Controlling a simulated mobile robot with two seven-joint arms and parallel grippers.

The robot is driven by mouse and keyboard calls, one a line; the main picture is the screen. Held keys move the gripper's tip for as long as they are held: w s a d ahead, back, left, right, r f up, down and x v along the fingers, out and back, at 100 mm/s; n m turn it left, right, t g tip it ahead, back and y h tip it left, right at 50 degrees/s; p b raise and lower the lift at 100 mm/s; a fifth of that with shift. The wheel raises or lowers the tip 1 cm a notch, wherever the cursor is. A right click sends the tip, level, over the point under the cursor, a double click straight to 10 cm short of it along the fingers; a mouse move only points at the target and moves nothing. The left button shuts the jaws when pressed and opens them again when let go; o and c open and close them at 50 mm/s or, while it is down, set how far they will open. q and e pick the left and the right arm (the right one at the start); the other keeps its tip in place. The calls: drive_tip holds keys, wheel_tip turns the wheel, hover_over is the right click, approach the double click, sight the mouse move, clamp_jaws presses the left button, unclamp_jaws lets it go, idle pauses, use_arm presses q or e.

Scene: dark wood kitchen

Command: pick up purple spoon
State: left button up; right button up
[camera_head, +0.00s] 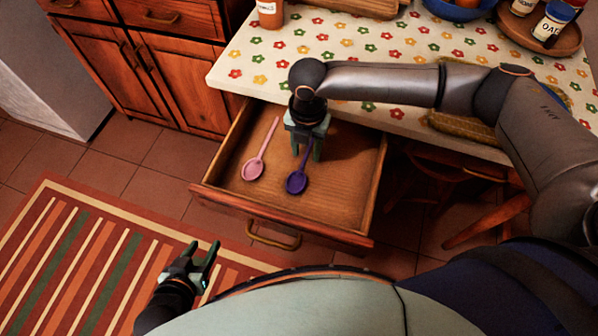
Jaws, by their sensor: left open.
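The purple spoon (296,183) lies in the open wooden drawer (345,200), its bowl toward the drawer front and its handle running back under my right gripper. My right gripper (307,154) points down into the drawer over the spoon's handle. Its fingers stand apart on either side of the handle; whether they touch it is unclear. The handle's far end is hidden by the gripper. My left gripper (203,257) is open and empty, low at the left above the rug, outside the drawer.
A pink spoon (254,168) lies left of the purple one in the drawer. The flowered tabletop (270,70) overhangs behind, with a jar (270,13) and a tray of bottles (555,42). A chair (480,215) stands at right. The drawer's right side is bare.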

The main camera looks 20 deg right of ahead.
clamp_jaws()
drive_tip(key=shift+r, duration=0.1)
idle(0.6)
